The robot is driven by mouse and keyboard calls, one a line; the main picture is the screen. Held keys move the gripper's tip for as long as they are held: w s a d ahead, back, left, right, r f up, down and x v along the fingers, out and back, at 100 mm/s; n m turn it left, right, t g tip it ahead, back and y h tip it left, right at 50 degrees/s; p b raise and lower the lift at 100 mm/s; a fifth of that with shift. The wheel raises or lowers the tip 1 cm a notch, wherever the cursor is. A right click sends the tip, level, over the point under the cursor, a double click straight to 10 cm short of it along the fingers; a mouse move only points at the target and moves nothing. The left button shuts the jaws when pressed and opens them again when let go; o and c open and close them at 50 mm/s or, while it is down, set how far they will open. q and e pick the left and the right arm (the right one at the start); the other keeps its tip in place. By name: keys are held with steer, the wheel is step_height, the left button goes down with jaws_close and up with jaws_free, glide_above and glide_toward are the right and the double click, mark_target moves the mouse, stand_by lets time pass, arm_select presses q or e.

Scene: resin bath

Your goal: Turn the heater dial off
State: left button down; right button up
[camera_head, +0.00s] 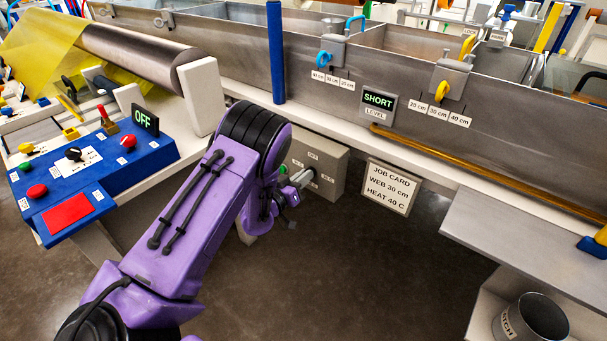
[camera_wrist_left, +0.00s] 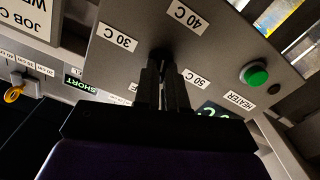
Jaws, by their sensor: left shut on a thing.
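The grey heater box (camera_head: 328,165) is mounted under the long steel bath, left of the job card. Its panel (camera_wrist_left: 215,55) fills the upper part of the left wrist view, upside down, with labels 30 C, 40 C and 50 C and one mostly hidden label. The black heater dial (camera_wrist_left: 161,55) shows only at its tip. My left gripper (camera_wrist_left: 164,82) is shut on it, and its fingers hide most of the dial and its pointing direction. In the head view my left gripper (camera_head: 295,185) is at the box's front. My right gripper is out of view.
A green button (camera_wrist_left: 254,74) and a partly hidden green display (camera_wrist_left: 213,110) are on the panel beside the dial. The job card (camera_head: 391,187) reads HEAT 40 C. A blue control console (camera_head: 120,165) stands left; a steel shelf (camera_head: 530,235) is right.

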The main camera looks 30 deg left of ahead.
arm_select(q)
steer(key=shift+f+n+p, duration=0.2)
steer(key=shift+n+p, duration=0.2)
steer(key=shift+n, duration=7.6)
steer(key=shift+f+n+p, duration=0.15)
steer(key=shift+n+p, duration=0.2)
steer(key=shift+n, duration=7.65)
steer(key=c, duration=1.2)
jaws_free()
